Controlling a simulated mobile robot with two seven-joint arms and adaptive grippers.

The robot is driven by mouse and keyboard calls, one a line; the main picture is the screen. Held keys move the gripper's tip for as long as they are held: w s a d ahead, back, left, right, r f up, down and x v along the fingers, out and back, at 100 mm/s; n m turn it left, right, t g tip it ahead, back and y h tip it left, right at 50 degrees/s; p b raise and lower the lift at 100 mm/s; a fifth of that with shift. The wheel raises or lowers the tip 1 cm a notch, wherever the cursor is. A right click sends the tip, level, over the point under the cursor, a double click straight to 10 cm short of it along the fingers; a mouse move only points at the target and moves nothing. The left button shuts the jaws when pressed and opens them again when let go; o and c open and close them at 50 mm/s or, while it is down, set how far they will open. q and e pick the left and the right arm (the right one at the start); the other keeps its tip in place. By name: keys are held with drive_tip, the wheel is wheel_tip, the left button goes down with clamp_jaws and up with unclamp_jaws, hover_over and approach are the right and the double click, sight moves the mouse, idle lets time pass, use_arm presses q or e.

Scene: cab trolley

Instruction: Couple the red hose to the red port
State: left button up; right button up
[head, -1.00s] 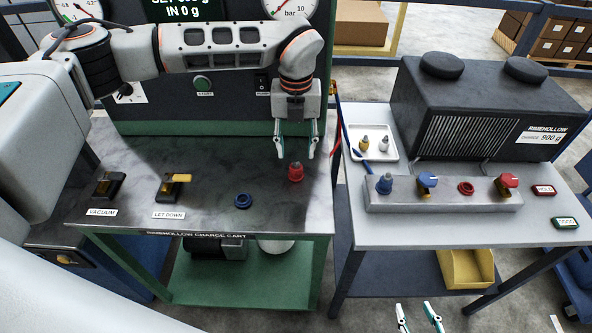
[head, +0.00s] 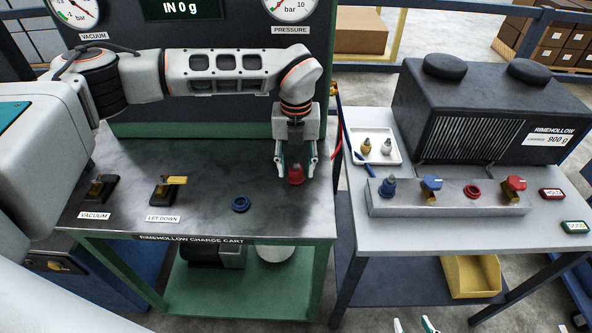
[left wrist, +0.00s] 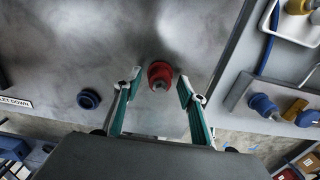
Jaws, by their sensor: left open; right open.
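The red hose's coupler (head: 296,174) stands upright on the cart's grey top near its right edge. My left gripper (head: 296,176) is open, pointing down, with its fingers on either side of the red coupler. In the left wrist view the coupler (left wrist: 160,76) lies between the open fingertips (left wrist: 160,92), with a gap on each side. The red port (head: 472,191) is a red ring on the metal block (head: 410,203) on the right table, between two valves. My right gripper (head: 417,326) is open and empty at the bottom edge, only its fingertips showing.
A blue coupler (head: 387,187) sits on the block's left end, beside a blue-handled valve (head: 431,187). A red-handled valve (head: 514,188) stands right of the red port. A blue ring (head: 241,204) is on the cart. A white tray (head: 362,155) holds two fittings. A gap separates cart and table.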

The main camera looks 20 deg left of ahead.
sight(296, 163)
idle(0.8)
use_arm(q)
clamp_jaws()
drive_tip(key=shift+r, duration=0.15)
drive_tip(key=shift+r+p, duration=1.15)
drive_tip(key=shift+r, duration=0.25)
drive_tip(key=shift+r+p, duration=0.85)
drive_tip(key=shift+r, duration=0.6)
